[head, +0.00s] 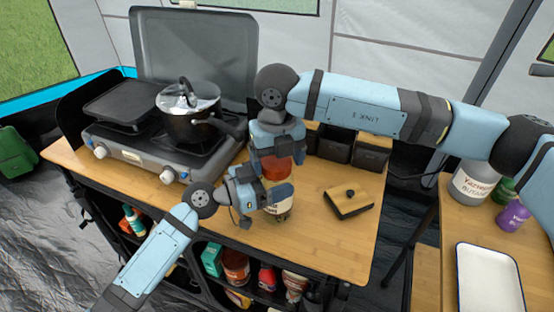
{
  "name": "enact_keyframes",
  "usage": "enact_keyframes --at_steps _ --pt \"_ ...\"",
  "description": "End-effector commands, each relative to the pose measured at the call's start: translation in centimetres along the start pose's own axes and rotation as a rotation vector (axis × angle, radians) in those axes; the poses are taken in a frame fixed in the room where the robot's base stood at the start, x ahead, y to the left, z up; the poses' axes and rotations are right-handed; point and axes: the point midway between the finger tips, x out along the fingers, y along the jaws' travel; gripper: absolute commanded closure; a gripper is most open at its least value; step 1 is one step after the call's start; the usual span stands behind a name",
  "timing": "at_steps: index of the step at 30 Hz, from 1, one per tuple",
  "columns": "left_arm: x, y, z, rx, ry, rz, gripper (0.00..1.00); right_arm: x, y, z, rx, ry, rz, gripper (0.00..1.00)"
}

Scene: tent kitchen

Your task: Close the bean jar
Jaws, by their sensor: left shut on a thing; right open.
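The bean jar (280,210) stands near the front edge of the wooden counter, mostly hidden by my grippers. A pale label shows on its lower part. An orange-red part (277,169) shows above it; I cannot tell whether this is a lid or the jar's contents. My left gripper (276,197) comes from the front left and is shut on the jar. My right gripper (272,160) reaches down from above, open, around or beside the orange-red part; contact cannot be told.
A camping stove (150,155) with a lidded pot (190,120) stands left. Dark boxes (338,145) line the counter's back. A white tray (490,280) lies on the right table. The counter's front right is clear.

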Motion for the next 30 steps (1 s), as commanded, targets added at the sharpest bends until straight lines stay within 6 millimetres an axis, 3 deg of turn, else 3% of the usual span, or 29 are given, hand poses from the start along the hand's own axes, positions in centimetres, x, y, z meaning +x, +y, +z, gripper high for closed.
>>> enact_keyframes --at_steps 7,20,25,30 --pt "0.1 0.1 0.5 -0.004 -0.008 0.002 0.90 -3.8 0.4 0.0 -0.007 -0.009 0.009 0.09" --pt "0.0 0.0 0.4 -0.002 -0.007 0.000 0.90 -4.3 0.2 0.0 -0.032 -0.006 0.006 0.13" --pt "0.0 0.0 0.4 -0.002 -0.006 0.000 0.90 -4.9 0.2 0.0 -0.235 -0.007 0.003 0.13" --pt "0.0 0.0 0.3 -0.002 -0.006 -0.001 0.90 -6.0 0.1 0.0 -0.590 -0.009 0.002 0.13"
